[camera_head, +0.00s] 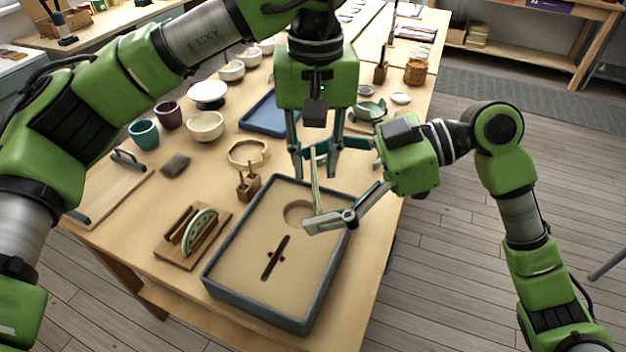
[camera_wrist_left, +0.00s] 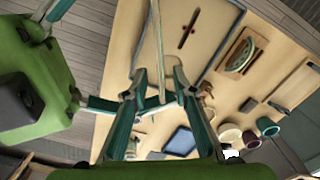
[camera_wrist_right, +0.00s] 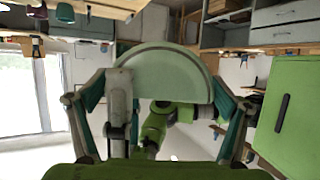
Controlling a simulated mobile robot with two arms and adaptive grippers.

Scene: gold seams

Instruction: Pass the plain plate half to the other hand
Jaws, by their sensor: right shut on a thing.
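The plain plate half (camera_head: 315,190) is pale green and held up edge-on above the sand tray; its flat half-disc face fills the middle of the right wrist view (camera_wrist_right: 165,72). My right gripper (camera_head: 324,188) is shut on it, one finger at each end of its width. My left gripper (camera_head: 316,174) points down from above, its fingers apart on either side of the plate half. In the left wrist view the thin edge of the plate half (camera_wrist_left: 161,50) stands between these fingers, with gaps visible. Another plate half (camera_head: 201,231), with a patterned edge, stands in a wooden rack (camera_head: 180,252).
Bowls and cups are further left.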

